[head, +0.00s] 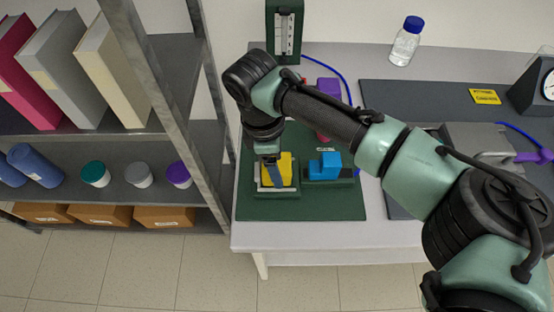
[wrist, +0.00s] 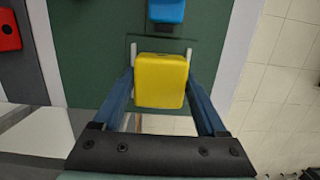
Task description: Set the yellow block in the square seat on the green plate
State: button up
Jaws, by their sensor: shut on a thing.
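The yellow block (head: 284,168) is between the fingers of my gripper (head: 275,174) at the left part of the green plate (head: 303,206). In the wrist view the yellow block (wrist: 160,82) fills the space between the two blue fingers, which are shut on it from both sides. Pale strips of the seat (head: 260,184) show around the block's foot, and a pale strip shows at each side in the wrist view. The block looks upright and over the seat. I cannot tell if it rests fully down inside; the block and fingers hide the seat's inside.
A blue block (head: 325,166) sits in a holder just right of the yellow one. A purple block (head: 328,92) stands behind, near my arm. A grey metal shelf rack (head: 190,110) stands close on the left. The plate's front strip is clear.

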jog(key=shift+f, duration=0.15)
jog(key=o, duration=1.5)
jog(key=r, duration=0.4)
jog(key=a+r, duration=0.1)
jog(key=r, duration=0.3)
jog(key=r+b, duration=0.1)
jog(key=r, duration=0.3)
jog(key=shift+a+r, duration=0.15)
jog(key=shift+a, duration=0.25)
